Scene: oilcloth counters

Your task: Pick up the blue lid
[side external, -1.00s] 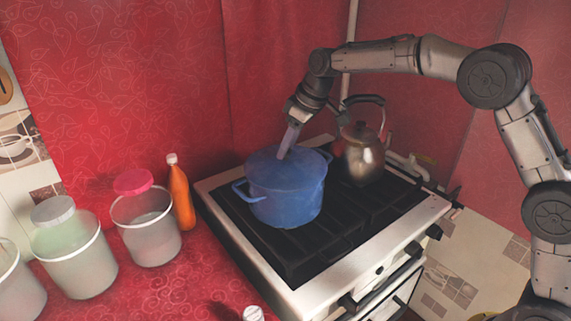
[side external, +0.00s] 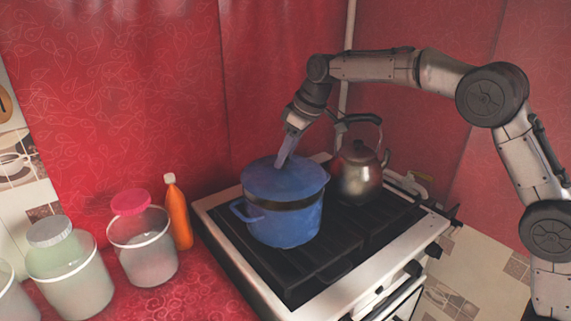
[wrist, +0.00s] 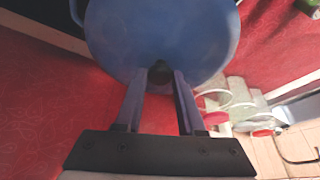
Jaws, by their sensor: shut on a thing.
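The blue lid (side external: 284,180) is just above the blue pot (side external: 285,223), with a dark gap showing between the lid and the pot's rim. The lid looks roughly level. My gripper (side external: 281,164) comes down from above and is shut on the lid's knob. In the wrist view the lid (wrist: 160,35) fills the upper middle. There the fingers of my gripper (wrist: 160,80) close around the dark knob (wrist: 160,73) near its lower edge. The inside of the pot is hidden.
The pot stands on the black grate of a white stove (side external: 335,268). A metal kettle (side external: 358,175) stands close behind it to the right. An orange bottle (side external: 178,215) and several tubs, one with a pink lid (side external: 131,202), stand on the red counter at left.

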